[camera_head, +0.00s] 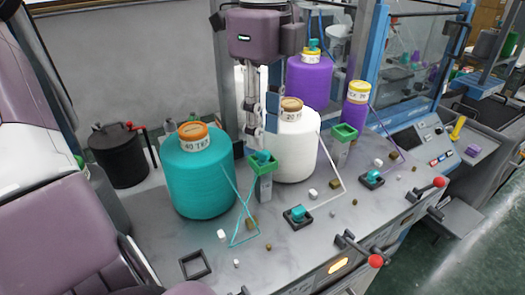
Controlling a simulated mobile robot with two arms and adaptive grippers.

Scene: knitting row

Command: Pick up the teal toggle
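A teal toggle (263,157) sits at the top of a grey post with a green holder (268,166), between the teal cone and the white cone. My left gripper (262,135) reaches down from the top over it. Its two fingers look parted, with their tips just above the toggle; whether they touch it I cannot tell. Other teal toggles sit in dark square frames on the bench, one in front of the white cone (298,213) and one further right (372,177). Another teal piece (313,45) is on top of the purple cone.
An empty dark square frame (195,265) lies at front left. Small cubes and red-knobbed levers (376,261) are along the front. A black pot (119,160) stands at left.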

